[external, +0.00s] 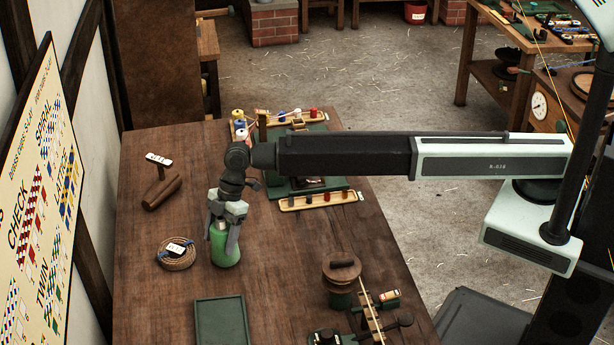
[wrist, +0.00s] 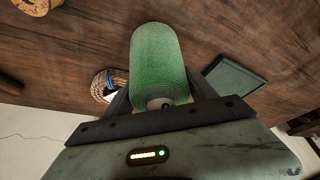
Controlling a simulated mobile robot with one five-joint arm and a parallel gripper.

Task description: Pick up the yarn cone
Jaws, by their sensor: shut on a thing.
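The green yarn cone (external: 225,250) is upright at the table's left part in the external view. My gripper (external: 222,236) comes down on it from above, with its fingers on either side of the cone, shut on it. In the wrist view the cone (wrist: 158,62) fills the middle between the dark fingers (wrist: 160,100). Whether its base touches the table cannot be told. The fingers hide part of its sides.
A coiled rope (external: 177,256) with a tag lies left of the cone. A green tray (external: 221,322) lies in front. A wooden mallet (external: 161,190) lies behind left. A green-based rack (external: 292,185) stands behind right, and a lidded pot (external: 341,280) stands front right.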

